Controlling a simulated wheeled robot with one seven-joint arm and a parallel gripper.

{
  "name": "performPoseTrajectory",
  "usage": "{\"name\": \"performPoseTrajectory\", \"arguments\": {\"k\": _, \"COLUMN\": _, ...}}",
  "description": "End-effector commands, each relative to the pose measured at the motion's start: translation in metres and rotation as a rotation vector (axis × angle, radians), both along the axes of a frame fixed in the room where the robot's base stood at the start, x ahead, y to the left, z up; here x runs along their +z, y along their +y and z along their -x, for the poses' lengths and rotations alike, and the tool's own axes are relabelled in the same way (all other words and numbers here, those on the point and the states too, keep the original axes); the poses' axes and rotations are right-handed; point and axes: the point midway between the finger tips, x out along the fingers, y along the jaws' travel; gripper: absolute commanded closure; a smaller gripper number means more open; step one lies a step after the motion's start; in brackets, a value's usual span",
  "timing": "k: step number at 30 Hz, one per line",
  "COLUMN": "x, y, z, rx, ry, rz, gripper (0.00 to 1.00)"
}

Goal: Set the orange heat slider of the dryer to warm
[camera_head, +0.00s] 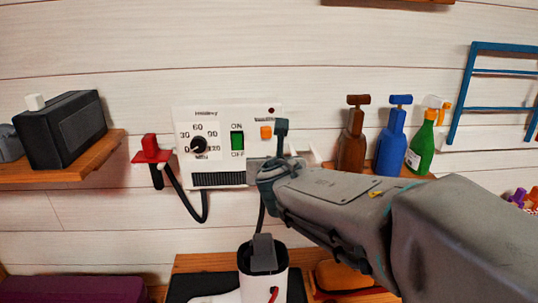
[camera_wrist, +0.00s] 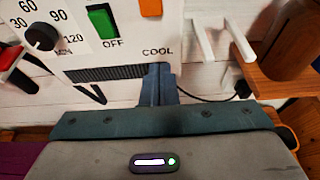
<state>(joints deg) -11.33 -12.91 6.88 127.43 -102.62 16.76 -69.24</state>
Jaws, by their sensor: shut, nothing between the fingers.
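The white dryer panel (camera_head: 218,112) is fixed to the plank wall. Its orange heat slider (camera_head: 266,132) sits at the panel's right side, right of the green ON/OFF switch (camera_head: 237,140). In the wrist view the slider (camera_wrist: 151,4) is cut by the top edge, above the printed word COOL. Any warm marking is out of view. My gripper (camera_wrist: 160,72) is shut and empty, its fingertips in front of the panel's lower right part, below COOL and the slider. In the head view my gripper (camera_head: 258,168) is below the slider and hides the panel's lower right corner. I cannot tell whether it touches the panel.
A black dial (camera_head: 198,145) is on the panel's left, with a red holder (camera_head: 150,150) and cable beside it. Brown (camera_head: 352,145), blue (camera_head: 391,143) and green (camera_head: 420,148) bottles stand to the right. A white bracket (camera_wrist: 240,42) lies right of the fingers.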

Motion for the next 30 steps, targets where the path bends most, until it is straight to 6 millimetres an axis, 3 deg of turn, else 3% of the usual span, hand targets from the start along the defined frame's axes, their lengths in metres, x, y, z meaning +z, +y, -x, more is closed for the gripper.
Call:
{"name": "performPoseTrajectory", "arguments": {"k": 6, "x": 0.008, "y": 0.0, "z": 0.019, "rx": 0.0, "ry": 0.0, "rz": -0.001, "gripper": 1.0}}
{"name": "performPoseTrajectory", "arguments": {"k": 20, "x": 0.007, "y": -0.002, "z": 0.022, "rx": -0.008, "ry": 0.002, "rz": -0.01, "gripper": 1.0}}
{"name": "performPoseTrajectory", "arguments": {"k": 25, "x": 0.005, "y": -0.022, "z": 0.028, "rx": -0.133, "ry": 0.019, "rz": -0.164, "gripper": 1.0}}
{"name": "performPoseTrajectory", "arguments": {"k": 30, "x": -0.007, "y": -0.063, "z": 0.045, "rx": -0.413, "ry": 0.046, "rz": -0.499, "gripper": 1.0}}
